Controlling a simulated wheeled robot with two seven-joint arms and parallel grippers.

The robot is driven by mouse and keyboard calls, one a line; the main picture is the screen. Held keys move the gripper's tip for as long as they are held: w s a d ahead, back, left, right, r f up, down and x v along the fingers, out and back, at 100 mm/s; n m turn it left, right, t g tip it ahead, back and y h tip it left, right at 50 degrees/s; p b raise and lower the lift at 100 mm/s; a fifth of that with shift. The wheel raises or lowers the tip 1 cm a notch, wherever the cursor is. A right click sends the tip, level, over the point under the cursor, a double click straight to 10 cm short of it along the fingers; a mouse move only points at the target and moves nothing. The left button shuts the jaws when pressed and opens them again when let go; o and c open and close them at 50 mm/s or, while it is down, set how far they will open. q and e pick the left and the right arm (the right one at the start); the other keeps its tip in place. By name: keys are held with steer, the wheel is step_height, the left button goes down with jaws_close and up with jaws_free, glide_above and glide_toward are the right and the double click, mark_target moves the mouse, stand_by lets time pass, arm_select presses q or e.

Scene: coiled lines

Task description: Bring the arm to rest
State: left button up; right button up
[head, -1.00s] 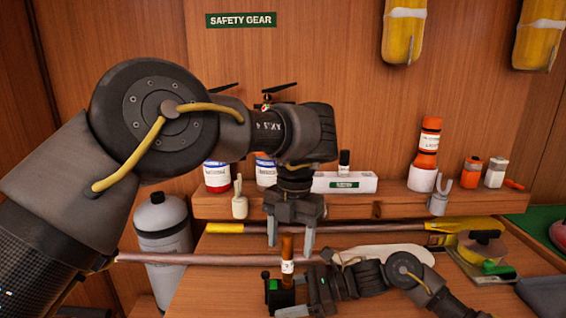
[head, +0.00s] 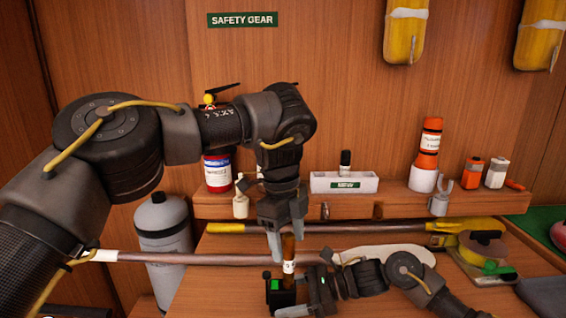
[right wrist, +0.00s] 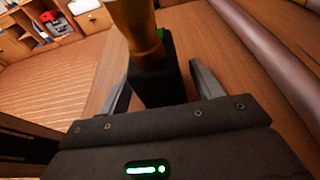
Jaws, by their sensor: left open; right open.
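My left gripper (head: 287,246) is open and points down, in front of the wall shelf. Its fingertips are close to the top of an orange-brown tube with a white label (head: 289,266); whether they touch it I cannot tell. The tube stands upright in a small black holder (head: 283,293) with a green patch. My right gripper (head: 300,286) comes in low from the right, beside the holder. In the right wrist view its open fingers (right wrist: 161,88) lie on either side of the black holder (right wrist: 154,84), with the orange tube (right wrist: 137,28) rising from it.
A wooden shelf (head: 290,207) holds a white tray (head: 343,183), an orange bottle (head: 426,156) and small containers. A long brown pole (head: 190,258) lies behind the holder. A grey cylinder (head: 165,240) stands left. A tape roll (head: 482,247) sits right.

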arm_select(q)
steer(key=n, duration=0.4)
steer(key=shift+t, duration=0.3)
steer(key=n, duration=0.4)
steer(key=shift+n, duration=0.4)
steer(key=n+t, duration=0.1)
steer(key=n, duration=0.3)
steer(key=shift+s, duration=0.1)
steer(key=n, duration=0.5)
steer(key=shift+d, duration=0.1)
